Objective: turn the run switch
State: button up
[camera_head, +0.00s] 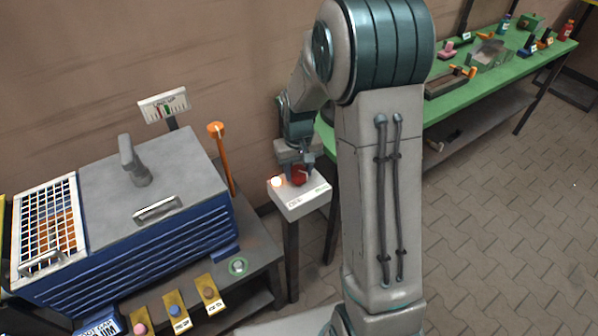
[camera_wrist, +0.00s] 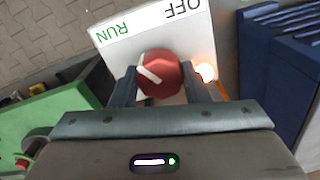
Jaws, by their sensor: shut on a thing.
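The run switch is a red knob (camera_wrist: 160,75) with a white pointer line, on a white box (camera_wrist: 140,38) marked RUN and OFF. In the wrist view the lettering is upside down, with RUN at left and OFF at right. The pointer line lies on the knob's left side and slants toward the RUN side. My gripper (camera_wrist: 163,88) has a finger on either side of the knob and is shut on it. A lamp (camera_wrist: 206,72) beside the knob glows. In the head view, my gripper (camera_head: 299,166) reaches down onto the box (camera_head: 300,203), partly covering the knob (camera_head: 298,176).
A blue machine (camera_head: 140,240) with a grey lid stands left of the box, with an orange-topped lever (camera_head: 222,155) beside it. Coloured buttons (camera_head: 175,310) with yellow tags sit in front. A green workbench (camera_head: 490,60) with several parts stands at back right. Paved floor at right is clear.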

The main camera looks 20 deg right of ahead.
aim_at(298, 171)
jog(key=shift+r+n, duration=0.1)
jog(key=shift+n, duration=0.7)
jog(key=shift+w, duration=0.1)
jog(key=o, duration=1)
notch_tip(298, 171, up, 14)
jog(key=shift+f+b, duration=0.1)
jog(key=shift+b, duration=0.4)
jog(key=s+t, duration=0.1)
jog(key=s, duration=0.6)
jog(key=s+m+t, duration=0.1)
jog(key=s, duration=0.6)
jog(key=s+m+t, duration=0.1)
jog(key=s, duration=0.6)
jog(key=shift+a, duration=0.15)
